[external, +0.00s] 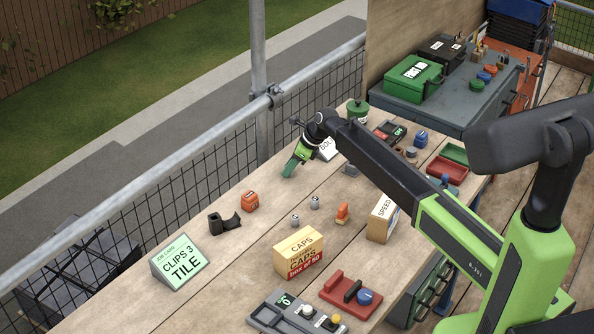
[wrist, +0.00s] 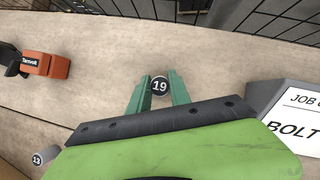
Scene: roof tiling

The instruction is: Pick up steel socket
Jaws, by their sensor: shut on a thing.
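My gripper (external: 289,170) points down at the bench near its far edge. In the wrist view its two green fingers (wrist: 160,92) are shut on a steel socket (wrist: 160,86), a small round piece with a dark face marked 19. The fingers touch it from both sides. In the external view the held socket is hidden by the fingers, and I cannot tell whether it is off the bench. Two other small grey sockets stand nearer the front, one (external: 295,220) left of the other (external: 315,202). One numbered socket (wrist: 43,157) also shows at the wrist view's lower left.
A job card stand (wrist: 295,115) is close on the right in the wrist view. Mesh railing runs behind the bench (external: 225,275).

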